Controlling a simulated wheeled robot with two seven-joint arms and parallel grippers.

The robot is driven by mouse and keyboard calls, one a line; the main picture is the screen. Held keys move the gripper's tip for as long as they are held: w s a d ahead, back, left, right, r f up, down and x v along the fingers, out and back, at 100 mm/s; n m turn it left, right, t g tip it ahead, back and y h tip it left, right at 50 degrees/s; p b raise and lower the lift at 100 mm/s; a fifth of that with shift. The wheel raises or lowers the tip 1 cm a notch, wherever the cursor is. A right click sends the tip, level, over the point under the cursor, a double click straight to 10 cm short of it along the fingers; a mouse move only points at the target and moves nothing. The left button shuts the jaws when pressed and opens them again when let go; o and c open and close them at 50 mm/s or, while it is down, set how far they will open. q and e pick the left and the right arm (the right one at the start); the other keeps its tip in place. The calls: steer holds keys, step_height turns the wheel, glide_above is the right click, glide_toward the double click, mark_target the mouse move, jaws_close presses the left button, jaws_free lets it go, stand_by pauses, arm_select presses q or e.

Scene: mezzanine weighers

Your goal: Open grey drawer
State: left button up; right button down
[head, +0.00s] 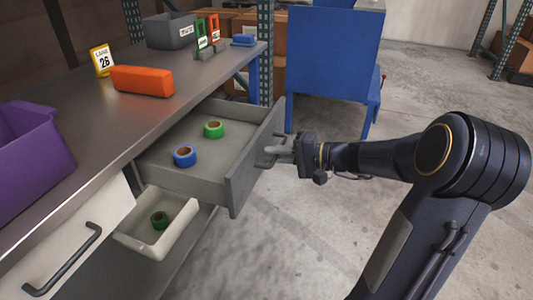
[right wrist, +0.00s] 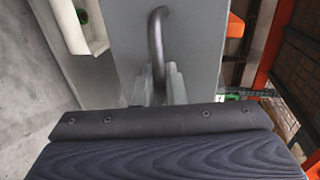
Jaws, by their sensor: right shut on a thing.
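The grey drawer (head: 232,180) stands pulled well out from under the metal workbench in the head view. Inside it lie a green tape roll (head: 213,129) and a blue tape roll (head: 184,156). My right gripper (head: 279,150) is at the drawer's front and shut on its handle. In the right wrist view the fingers (right wrist: 160,85) close around the dark bar handle (right wrist: 156,40) on the grey drawer front (right wrist: 195,50). My left gripper is not in view.
A white drawer (head: 85,240) with a dark handle is at the lower left. A pale bin (head: 185,232) with a dark green roll sits below the grey drawer. An orange block (head: 142,81) and purple bin (head: 30,155) are on the workbench (head: 85,110). A blue cabinet (head: 333,55) stands behind.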

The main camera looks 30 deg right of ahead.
stand_by(0.3)
steer(key=c, duration=1.6)
jaws_free()
steer(key=shift+c, duration=0.2)
steer(key=p+v, duration=0.2)
steer(key=v, duration=0.6)
steer(key=shift+f, duration=0.1)
